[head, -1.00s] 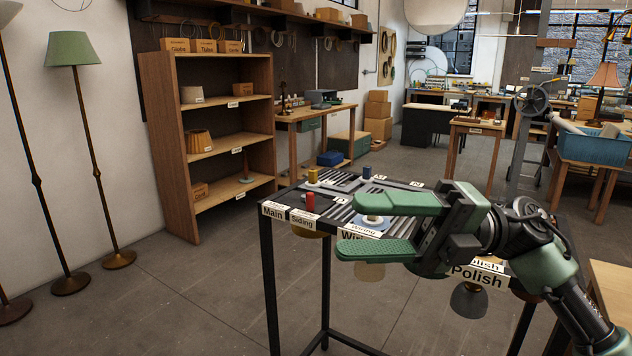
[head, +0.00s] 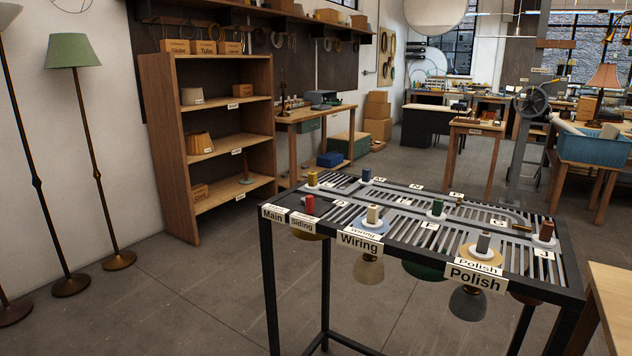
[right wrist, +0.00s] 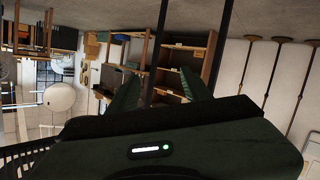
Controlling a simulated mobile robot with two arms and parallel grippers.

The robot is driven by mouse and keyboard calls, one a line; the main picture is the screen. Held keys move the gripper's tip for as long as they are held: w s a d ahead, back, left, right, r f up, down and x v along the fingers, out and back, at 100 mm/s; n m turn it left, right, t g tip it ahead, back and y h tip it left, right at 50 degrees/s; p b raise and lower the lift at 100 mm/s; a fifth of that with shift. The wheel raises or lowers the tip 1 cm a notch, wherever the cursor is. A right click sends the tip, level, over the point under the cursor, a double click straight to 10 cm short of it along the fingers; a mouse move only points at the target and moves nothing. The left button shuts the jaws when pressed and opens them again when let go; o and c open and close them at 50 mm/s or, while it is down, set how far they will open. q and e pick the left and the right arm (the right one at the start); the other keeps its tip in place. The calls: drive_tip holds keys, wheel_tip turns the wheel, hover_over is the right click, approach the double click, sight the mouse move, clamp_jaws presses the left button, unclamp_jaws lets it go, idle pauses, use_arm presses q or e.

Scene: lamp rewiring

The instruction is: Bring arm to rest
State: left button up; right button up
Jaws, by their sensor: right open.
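My right gripper (right wrist: 160,80) shows only in the right wrist view, where its two green fingers stand apart with nothing between them. That view is turned over, with the floor at the top, and a wooden shelf unit (right wrist: 187,58) shows beyond the fingers. No part of my arms shows in the head view. My left gripper is in neither view.
A black slatted table (head: 405,210) stands ahead with several coloured pegs, such as a red peg (head: 309,205), and labels like the Polish sign (head: 476,279). A wooden bench (head: 609,300) is at lower right. Floor lamps (head: 95,165) stand left. The floor between is clear.

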drive_tip(key=s+d+f+m+g+h, duration=0.25)
drive_tip(key=s+f+g, duration=0.45)
drive_tip(key=s+f, duration=1.65)
drive_tip(key=s+a+f+m+g, duration=0.1)
drive_tip(key=s+f+g, duration=0.2)
drive_tip(key=s, duration=1)
drive_tip(key=s+a+f+g+h, duration=0.1)
drive_tip(key=s+f+g, duration=0.2)
drive_tip(key=s, duration=1.1)
drive_tip(key=shift+s+f+m, duration=0.15)
drive_tip(key=shift+f+m, duration=0.2)
drive_tip(key=shift+f, duration=0.3)
